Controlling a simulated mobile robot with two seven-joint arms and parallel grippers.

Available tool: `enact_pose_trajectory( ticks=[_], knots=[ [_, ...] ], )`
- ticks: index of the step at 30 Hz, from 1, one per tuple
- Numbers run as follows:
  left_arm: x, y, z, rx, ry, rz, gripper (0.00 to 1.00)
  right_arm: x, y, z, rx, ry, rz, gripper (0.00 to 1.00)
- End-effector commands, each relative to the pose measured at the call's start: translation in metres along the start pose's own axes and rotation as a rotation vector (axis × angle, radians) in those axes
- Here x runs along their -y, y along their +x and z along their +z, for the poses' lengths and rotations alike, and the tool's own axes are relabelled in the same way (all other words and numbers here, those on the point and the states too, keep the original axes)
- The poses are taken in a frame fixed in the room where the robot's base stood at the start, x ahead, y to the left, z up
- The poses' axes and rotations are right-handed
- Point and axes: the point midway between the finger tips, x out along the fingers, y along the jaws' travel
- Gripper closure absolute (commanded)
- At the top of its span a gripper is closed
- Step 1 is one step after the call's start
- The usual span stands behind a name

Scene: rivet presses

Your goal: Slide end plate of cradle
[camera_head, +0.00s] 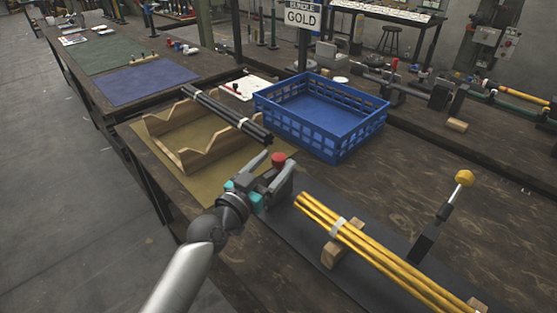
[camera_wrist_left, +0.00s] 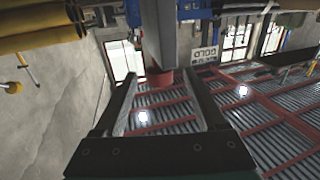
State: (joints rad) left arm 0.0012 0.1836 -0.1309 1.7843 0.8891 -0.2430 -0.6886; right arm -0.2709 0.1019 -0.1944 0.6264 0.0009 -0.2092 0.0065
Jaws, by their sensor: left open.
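A wooden cradle with V-notched plates (camera_head: 208,150) stands on a tan mat at left centre in the head view. A bundle of dark rods (camera_head: 228,112) lies slanting by its right side; I cannot tell whether it rests on the plates. My left gripper (camera_head: 280,175) is open, to the right of and nearer than the cradle. A red knob (camera_head: 278,159) shows at its fingers. In the left wrist view, a red cylinder (camera_wrist_left: 160,78) on a grey post shows between the open fingers (camera_wrist_left: 155,95); contact is unclear. My right gripper is out of view.
Yellow rods (camera_head: 375,250), tied with a pale band, lie on wooden blocks at the lower right. A lever with a yellow knob (camera_head: 464,178) stands beyond them. A blue crate (camera_head: 320,140) stands behind my gripper, below a "BUNDLE GOLD" sign (camera_head: 302,17).

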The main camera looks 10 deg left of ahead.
Motion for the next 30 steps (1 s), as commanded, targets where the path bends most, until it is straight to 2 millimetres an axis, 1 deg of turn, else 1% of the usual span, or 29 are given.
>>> enact_pose_trajectory(
  ticks=[1, 6, 10, 17, 20, 30],
  knots=[
    [0.000, 0.006, 0.000, -0.001, -0.001, -0.001, 0.27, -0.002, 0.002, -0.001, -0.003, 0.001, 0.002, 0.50],
    [0.000, 0.018, 0.001, 0.000, -0.001, -0.001, 0.27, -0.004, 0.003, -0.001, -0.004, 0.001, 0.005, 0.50],
    [0.000, 0.022, 0.000, 0.000, 0.000, -0.001, 0.27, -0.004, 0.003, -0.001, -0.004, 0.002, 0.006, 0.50],
    [0.000, 0.022, 0.000, 0.000, 0.000, -0.001, 0.27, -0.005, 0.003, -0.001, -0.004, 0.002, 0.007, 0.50],
    [0.000, 0.022, 0.000, 0.001, 0.000, -0.001, 0.37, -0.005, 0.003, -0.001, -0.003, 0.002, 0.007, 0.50],
    [0.000, 0.021, 0.000, 0.001, 0.000, -0.001, 0.75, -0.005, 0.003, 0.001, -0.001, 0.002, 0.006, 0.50]
  ],
)
